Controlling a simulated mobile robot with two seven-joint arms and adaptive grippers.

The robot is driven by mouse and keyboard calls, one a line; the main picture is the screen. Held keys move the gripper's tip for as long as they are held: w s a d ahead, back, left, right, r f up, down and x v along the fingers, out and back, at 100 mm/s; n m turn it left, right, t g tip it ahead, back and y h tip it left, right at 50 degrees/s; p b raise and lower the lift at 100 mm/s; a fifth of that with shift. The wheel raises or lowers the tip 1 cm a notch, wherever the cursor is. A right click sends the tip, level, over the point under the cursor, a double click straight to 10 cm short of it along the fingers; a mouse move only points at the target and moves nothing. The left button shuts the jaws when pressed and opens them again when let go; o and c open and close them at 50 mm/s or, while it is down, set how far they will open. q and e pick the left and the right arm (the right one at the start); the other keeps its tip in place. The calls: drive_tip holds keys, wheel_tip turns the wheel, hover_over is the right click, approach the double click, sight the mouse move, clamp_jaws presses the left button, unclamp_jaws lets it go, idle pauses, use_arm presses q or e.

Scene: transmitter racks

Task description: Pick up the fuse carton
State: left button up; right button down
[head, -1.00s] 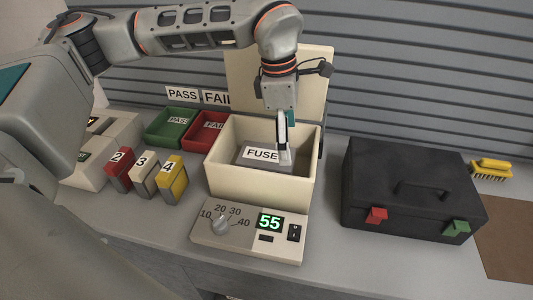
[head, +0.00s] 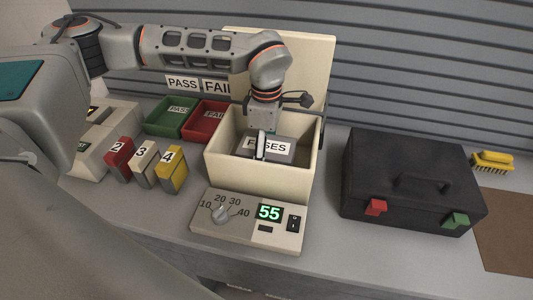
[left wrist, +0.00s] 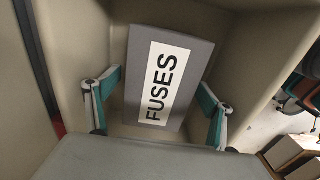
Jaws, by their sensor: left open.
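The fuse carton is a grey box (head: 283,158) with a white FUSES label, lying inside the open cream bin (head: 220,177). My left gripper (head: 260,148) reaches down into the bin from above, in front of part of the label. In the left wrist view the carton (left wrist: 194,75) lies ahead, with the open fingers of the left gripper (left wrist: 160,105) near its left and right sides. I cannot tell whether either finger touches it. My right gripper is not in view.
The bin's walls surround the carton, and its lid (head: 310,60) stands raised behind. A control panel (head: 247,222) is in front. Green (head: 165,130) and red (head: 195,130) trays and numbered blocks (head: 145,165) are left. A black case (head: 400,190) and yellow brush (head: 492,162) are right.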

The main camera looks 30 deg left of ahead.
use_arm(q)
drive_tip(key=c, duration=1.6)
drive_tip(key=shift+r, duration=0.1)
wheel_tip(320, 180, up, 20)
drive_tip(key=shift+s+f, duration=0.1)
drive_tip(key=shift+f, duration=0.05)
